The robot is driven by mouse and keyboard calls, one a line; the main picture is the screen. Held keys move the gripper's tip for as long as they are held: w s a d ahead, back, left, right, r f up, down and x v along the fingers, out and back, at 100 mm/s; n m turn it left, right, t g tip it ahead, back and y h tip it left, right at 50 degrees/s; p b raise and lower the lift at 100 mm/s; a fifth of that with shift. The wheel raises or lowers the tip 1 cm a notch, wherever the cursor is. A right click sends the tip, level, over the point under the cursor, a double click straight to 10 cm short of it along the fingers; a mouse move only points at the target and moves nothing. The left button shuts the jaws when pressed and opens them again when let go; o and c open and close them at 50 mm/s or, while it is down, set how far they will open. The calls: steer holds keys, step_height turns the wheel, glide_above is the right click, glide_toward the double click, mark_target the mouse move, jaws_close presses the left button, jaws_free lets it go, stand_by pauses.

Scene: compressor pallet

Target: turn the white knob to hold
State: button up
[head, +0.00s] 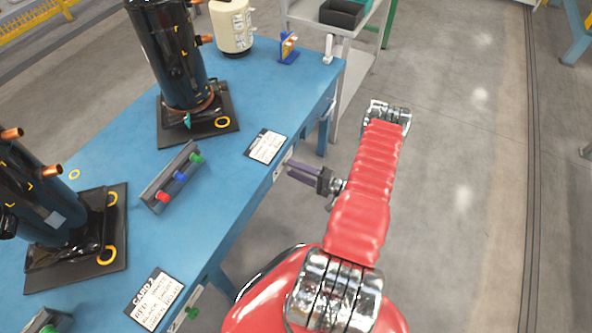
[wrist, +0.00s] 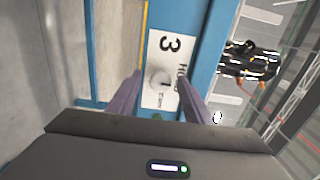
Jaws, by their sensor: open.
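The white knob (wrist: 159,78) sits on a white label plate (wrist: 162,48) on the blue table's front edge. The plate carries a large 3 and partly readable lettering that looks like HOLD. My gripper (wrist: 159,75) is open, its two purple fingers on either side of the knob in the wrist view. I cannot tell whether they touch it. A small dark mark shows on the knob; its exact setting is unclear. In the head view my gripper (head: 291,168) points at the table edge by the plate (head: 281,166), and the knob cannot be made out there.
The blue table (head: 110,160) bears black compressors (head: 180,60), a tray with coloured knobs (head: 175,178) and a card (head: 266,146). Another plate with a green knob (head: 192,312) is on the edge nearer me. A grey cart (head: 318,22) stands beyond; the floor to the right is clear.

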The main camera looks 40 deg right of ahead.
steer(key=shift+s+d, duration=0.1)
steer(key=v, duration=1.3)
steer(key=shift+s, duration=0.3)
